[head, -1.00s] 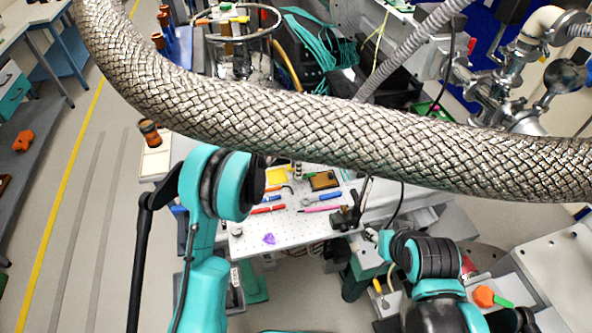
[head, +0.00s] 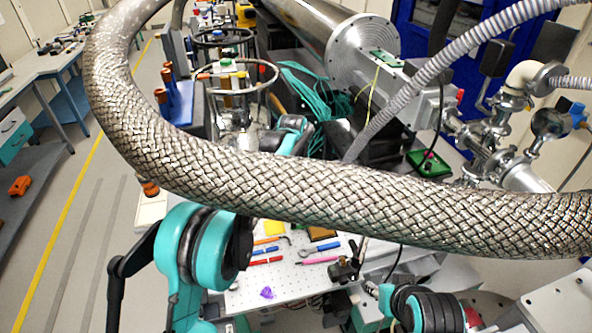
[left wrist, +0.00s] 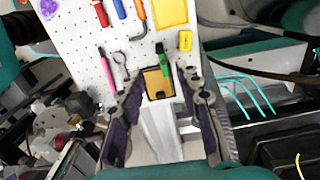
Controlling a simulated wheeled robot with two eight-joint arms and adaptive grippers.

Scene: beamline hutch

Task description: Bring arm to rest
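My left gripper (left wrist: 163,74) is open in the left wrist view, its two dark fingers spread with nothing held between them. Beyond the fingers lie a small brown-and-black box and a green-handled tool (left wrist: 163,60) on the white perforated board (left wrist: 75,38). In the head view my left arm's teal joint (head: 212,245) is at the lower left, and another teal joint (head: 291,136) shows behind the braided hose; the left gripper itself is hidden there. My right arm's teal and black joint (head: 428,308) is at the lower right; its gripper is not visible.
A thick braided metal hose (head: 330,195) crosses the head view in front of the arms. The board (head: 290,280) carries several tools and a purple piece (head: 266,293). Ringed frames (head: 236,78) and teal cables (head: 305,88) stand behind. Open floor (head: 100,170) lies left.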

